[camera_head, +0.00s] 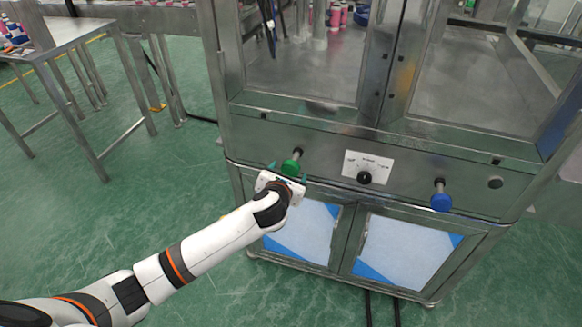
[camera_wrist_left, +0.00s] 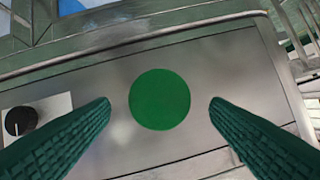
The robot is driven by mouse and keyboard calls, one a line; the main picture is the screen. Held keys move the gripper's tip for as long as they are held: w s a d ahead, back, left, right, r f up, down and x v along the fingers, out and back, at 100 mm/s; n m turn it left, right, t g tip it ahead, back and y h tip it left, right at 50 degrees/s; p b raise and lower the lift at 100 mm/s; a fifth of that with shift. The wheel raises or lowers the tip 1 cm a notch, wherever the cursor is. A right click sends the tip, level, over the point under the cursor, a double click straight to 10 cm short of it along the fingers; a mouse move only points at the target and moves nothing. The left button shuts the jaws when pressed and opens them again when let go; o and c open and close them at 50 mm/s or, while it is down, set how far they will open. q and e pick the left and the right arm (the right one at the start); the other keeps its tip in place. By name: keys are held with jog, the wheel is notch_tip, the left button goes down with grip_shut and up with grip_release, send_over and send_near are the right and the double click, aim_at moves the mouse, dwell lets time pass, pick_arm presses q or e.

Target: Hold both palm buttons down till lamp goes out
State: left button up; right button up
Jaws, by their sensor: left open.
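A green palm button (camera_head: 291,164) sticks out from the left of the machine's front panel. A blue palm button (camera_head: 441,197) sticks out from the right of the same panel. My left gripper (camera_head: 287,173) is right in front of the green button. In the left wrist view the round green button face (camera_wrist_left: 159,99) lies between the two open green fingers, with a gap on either side. Whether anything touches the button cannot be told. No lit lamp can be made out. My right gripper is not in view.
A black knob (camera_head: 365,178) on a white plate sits between the buttons; it also shows in the left wrist view (camera_wrist_left: 21,121). A small dark round fitting (camera_head: 495,183) is at the panel's right. A steel table (camera_head: 62,47) stands at the left. Green floor between is clear.

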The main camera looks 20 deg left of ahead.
aim_at(290, 170)
pick_arm(q)
jog(key=x, duration=0.5)
jog(key=shift+w+f, duration=0.15)
jog(key=shift+w, duration=0.25)
jog(key=c, duration=1.1)
jog(key=shift+o, duration=0.2)
